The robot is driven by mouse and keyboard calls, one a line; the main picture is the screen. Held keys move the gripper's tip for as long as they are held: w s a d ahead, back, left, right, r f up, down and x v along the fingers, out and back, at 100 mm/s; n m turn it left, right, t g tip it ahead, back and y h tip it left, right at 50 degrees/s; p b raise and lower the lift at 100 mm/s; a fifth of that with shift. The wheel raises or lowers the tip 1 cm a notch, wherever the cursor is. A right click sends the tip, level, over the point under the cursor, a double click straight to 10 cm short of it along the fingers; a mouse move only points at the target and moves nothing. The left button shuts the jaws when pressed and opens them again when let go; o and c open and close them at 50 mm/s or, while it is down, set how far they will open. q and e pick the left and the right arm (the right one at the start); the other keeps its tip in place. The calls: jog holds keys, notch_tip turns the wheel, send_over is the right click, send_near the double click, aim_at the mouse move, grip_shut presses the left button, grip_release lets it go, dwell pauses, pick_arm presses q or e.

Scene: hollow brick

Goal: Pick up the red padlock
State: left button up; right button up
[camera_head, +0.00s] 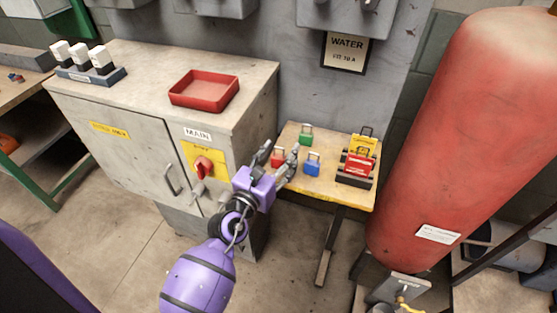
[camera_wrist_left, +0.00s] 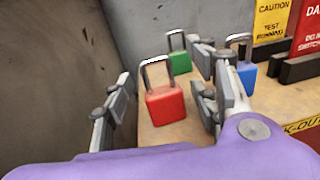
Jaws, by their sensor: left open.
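The red padlock (camera_wrist_left: 165,105) stands upright on the small wooden table, its silver shackle up, in the left wrist view. In the head view the red padlock (camera_head: 277,157) shows partly between the fingers of my left gripper (camera_head: 278,160). In the left wrist view my left gripper (camera_wrist_left: 162,112) is open, with one finger on each side of the red padlock and a gap on the left side. I cannot tell whether the right finger touches it. My right gripper is not in view.
A green padlock (camera_head: 306,136) and a blue padlock (camera_head: 312,164) stand close by on the wooden table (camera_head: 318,188). A black holder with yellow and red tags (camera_head: 358,164) is at the right. A grey cabinet (camera_head: 130,120) with a red tray (camera_head: 204,91) stands left; a large red tank (camera_head: 460,130) stands right.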

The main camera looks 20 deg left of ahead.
pick_arm(q)
jog(key=c, duration=1.3)
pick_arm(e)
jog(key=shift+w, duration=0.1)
